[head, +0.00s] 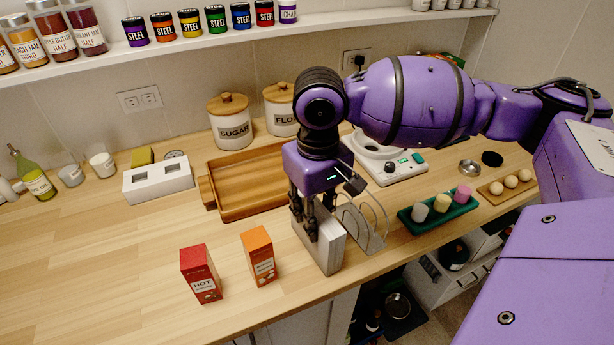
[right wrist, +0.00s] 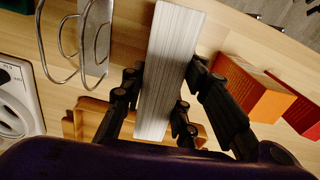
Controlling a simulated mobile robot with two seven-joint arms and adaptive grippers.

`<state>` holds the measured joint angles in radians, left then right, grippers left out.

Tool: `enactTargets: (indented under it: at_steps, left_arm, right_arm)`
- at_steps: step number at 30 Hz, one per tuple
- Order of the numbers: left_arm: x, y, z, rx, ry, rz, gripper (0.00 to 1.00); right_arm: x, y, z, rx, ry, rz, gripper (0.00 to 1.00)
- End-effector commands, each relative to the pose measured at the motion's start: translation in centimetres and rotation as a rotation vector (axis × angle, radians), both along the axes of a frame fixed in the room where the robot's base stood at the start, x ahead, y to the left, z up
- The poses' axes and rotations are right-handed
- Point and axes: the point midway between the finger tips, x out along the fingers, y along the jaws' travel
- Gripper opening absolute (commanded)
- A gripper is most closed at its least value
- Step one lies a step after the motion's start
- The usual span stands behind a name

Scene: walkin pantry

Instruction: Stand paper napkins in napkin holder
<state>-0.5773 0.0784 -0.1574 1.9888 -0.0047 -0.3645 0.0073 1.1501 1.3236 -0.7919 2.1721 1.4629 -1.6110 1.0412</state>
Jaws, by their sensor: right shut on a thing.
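A white stack of paper napkins (head: 322,243) stands on edge at the front of the wooden counter. My right gripper (head: 308,218) is shut on the stack from above. In the right wrist view the fingers (right wrist: 160,100) press on both sides of the napkins (right wrist: 172,60). The wire napkin holder (head: 362,222) stands just to the right of the stack in the head view. Its metal loops and flat base also show in the right wrist view (right wrist: 95,40). The stack is beside the holder, not between its loops. My left gripper is not in view.
A red box (head: 201,274) and an orange box (head: 259,256) stand left of the napkins. A wooden tray (head: 235,208) lies behind them. A green tray (head: 440,222) with small cups is to the right. The counter's left front is clear.

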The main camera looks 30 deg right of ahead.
Motion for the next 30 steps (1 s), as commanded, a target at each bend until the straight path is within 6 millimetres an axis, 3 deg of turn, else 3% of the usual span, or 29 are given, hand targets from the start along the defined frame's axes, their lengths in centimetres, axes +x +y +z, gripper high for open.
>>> enactTargets:
  at_steps: [12, 19, 25, 30]
  left_arm:
    - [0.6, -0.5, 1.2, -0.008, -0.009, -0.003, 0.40]
    - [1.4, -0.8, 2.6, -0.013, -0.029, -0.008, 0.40]
    - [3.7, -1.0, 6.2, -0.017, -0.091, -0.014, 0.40]
    - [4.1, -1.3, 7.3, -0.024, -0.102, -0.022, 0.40]
  right_arm:
    - [0.1, 0.0, 7.8, 0.001, -0.007, 0.000, 0.01]
    - [-1.0, -0.8, 9.8, 0.000, -0.005, -0.020, 0.01]
    - [-1.3, -4.5, 11.7, 0.004, -0.015, -0.111, 0.01]
    - [-0.9, -9.0, 13.2, 0.005, -0.017, -0.129, 0.01]
